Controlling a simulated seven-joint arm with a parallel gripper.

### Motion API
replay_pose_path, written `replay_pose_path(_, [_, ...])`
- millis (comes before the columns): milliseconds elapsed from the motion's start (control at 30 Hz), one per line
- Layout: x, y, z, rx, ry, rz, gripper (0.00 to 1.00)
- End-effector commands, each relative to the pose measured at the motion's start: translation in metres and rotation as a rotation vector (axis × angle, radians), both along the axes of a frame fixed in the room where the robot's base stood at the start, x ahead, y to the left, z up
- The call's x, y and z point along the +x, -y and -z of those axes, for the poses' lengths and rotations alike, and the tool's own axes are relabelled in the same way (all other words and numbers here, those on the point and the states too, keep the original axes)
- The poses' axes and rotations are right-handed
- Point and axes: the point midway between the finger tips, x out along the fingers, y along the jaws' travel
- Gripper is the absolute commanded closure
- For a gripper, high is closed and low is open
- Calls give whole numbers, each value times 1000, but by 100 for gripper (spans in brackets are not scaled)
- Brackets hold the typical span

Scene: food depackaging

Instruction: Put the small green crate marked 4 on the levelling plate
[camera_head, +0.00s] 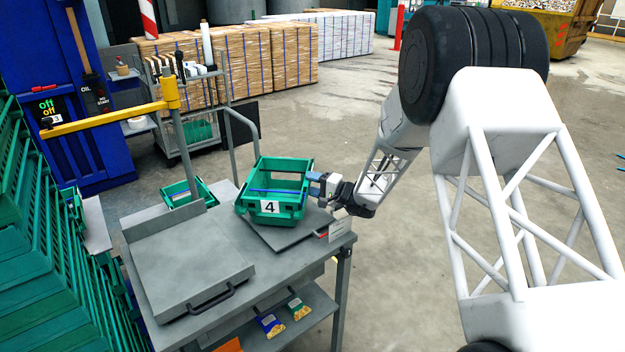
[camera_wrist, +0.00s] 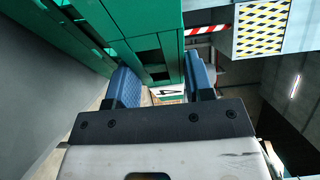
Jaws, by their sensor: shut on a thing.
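The small green crate (camera_head: 286,212) shows a white label with a black 4 on its front. It is over a flat dark grey plate (camera_head: 283,240) on the workbench; I cannot tell whether it touches the plate. My gripper (camera_head: 318,184) comes in from the right and is shut on the crate's right side. In the wrist view, green crate walls (camera_wrist: 152,18) fill the top middle, with the blue fingers of my gripper (camera_wrist: 162,84) on either side of a part of it. The crate hides the back part of the plate.
A larger grey plate with a dark handle (camera_head: 190,262) lies on the bench's left. Another green crate (camera_head: 187,193) stands behind it. A yellow bar (camera_head: 110,116) reaches across at the left. Packets (camera_head: 270,325) lie on the shelf below.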

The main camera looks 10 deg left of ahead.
Motion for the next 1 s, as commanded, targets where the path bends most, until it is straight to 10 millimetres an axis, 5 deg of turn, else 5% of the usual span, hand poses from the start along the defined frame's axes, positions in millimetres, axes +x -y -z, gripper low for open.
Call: replay_pose_path(1000, [0,0,11,1,0,0,90])
